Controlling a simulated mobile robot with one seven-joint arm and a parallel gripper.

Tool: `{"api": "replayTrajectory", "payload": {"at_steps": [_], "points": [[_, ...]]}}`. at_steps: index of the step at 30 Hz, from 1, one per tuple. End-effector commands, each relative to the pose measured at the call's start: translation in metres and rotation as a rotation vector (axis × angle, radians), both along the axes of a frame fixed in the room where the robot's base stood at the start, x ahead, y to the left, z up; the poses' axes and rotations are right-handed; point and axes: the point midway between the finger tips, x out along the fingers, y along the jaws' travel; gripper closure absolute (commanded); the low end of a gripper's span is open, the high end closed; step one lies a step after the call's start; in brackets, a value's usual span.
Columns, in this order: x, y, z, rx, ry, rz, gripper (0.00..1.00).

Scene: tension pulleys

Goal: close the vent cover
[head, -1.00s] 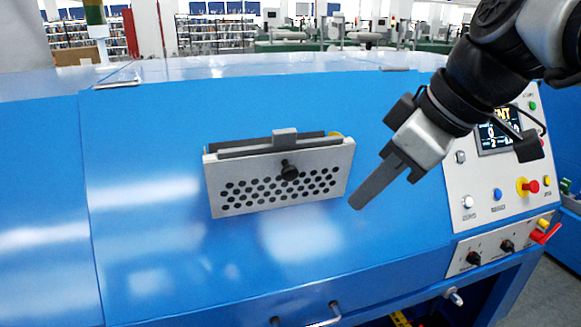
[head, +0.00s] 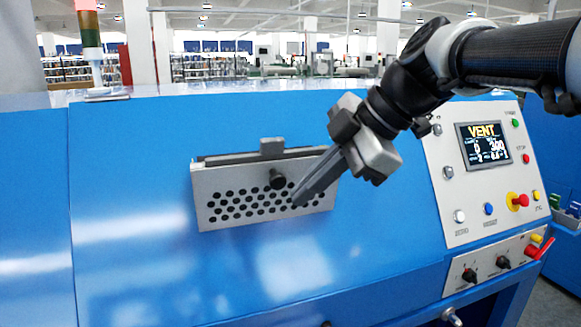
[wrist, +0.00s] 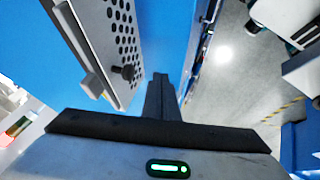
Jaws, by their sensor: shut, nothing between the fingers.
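The vent cover (head: 240,205) is a grey plate with several round holes and a black knob (head: 277,179), on the sloped blue machine front. Its top edge stands out from the panel, with a dark gap behind it below a small grey tab (head: 271,147). My gripper (head: 298,200) is shut and empty. In the head view its fingertips overlap the cover's right part, right of the knob; I cannot tell whether they touch. In the wrist view the cover (wrist: 105,40) and knob (wrist: 128,72) lie left of the fingers (wrist: 158,90), with a visible gap.
A control panel (head: 485,170) with a screen reading VENT, buttons and a red-yellow stop knob is at the right. Below it are black knobs and a red handle (head: 540,248). The blue panel (head: 130,170) left of the cover is clear.

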Motion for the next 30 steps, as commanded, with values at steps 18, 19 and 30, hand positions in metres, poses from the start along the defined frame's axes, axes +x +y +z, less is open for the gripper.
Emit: {"api": "replayTrajectory", "payload": {"at_steps": [18, 19, 30], "points": [[0.038, 0.018, 0.003, -0.001, -0.001, -0.001, 1.00], [0.038, 0.018, 0.003, -0.001, -0.001, -0.001, 1.00], [0.040, 0.019, 0.009, -0.008, 0.025, -0.002, 1.00]]}}
